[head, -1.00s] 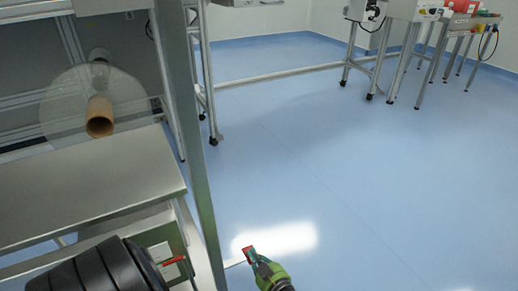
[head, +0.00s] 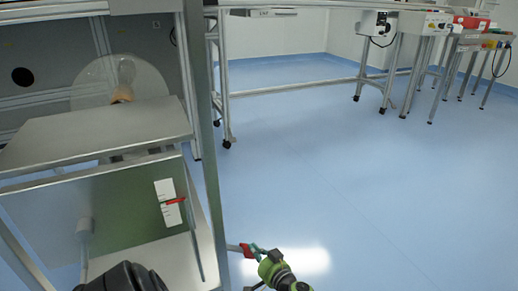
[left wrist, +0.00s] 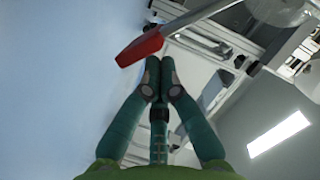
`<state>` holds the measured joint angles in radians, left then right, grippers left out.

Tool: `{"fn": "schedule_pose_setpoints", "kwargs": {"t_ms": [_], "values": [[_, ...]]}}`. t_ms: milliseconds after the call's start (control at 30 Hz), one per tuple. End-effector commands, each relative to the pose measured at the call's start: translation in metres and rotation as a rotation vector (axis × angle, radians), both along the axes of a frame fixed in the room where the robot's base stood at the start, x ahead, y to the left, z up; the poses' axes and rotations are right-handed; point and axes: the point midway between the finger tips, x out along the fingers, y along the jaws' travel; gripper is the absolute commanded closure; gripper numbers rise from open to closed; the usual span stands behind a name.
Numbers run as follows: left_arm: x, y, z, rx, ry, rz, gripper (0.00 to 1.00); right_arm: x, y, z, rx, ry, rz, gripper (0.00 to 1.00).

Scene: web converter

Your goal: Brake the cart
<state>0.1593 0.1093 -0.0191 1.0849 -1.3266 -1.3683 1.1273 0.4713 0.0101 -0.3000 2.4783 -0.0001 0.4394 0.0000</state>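A metal cart frame stands at the left of the head view, with a steel shelf (head: 95,135) and an upright post (head: 205,140). Another red handle (head: 236,248) is low by the post; in the left wrist view a red handle (left wrist: 140,47) on a metal bar lies just beyond and left of the fingertips. My left gripper (head: 258,250), green with teal fingers, is beside the low handle. Its fingertips (left wrist: 160,65) are together with nothing visible between them. Contact with the handle is unclear. My right gripper is not seen.
A clear disc with a brown core (head: 122,93) is behind the shelf. A long wheeled frame (head: 300,87) and equipment stands (head: 405,75) are at the back. The blue floor (head: 370,190) to the right is clear.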

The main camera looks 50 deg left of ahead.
Motion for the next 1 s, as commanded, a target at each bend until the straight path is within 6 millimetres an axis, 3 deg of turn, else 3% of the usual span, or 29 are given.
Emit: {"fn": "schedule_pose_setpoints", "kwargs": {"t_ms": [667,833,1000], "values": [[0.000,0.003,0.001,0.006,0.019,0.001,1.00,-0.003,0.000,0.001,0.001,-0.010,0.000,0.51],[-0.001,0.003,0.016,0.007,0.016,0.002,1.00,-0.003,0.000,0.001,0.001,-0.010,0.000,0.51],[-0.001,0.003,0.044,0.007,0.016,0.001,1.00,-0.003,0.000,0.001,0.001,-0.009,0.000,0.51]]}}
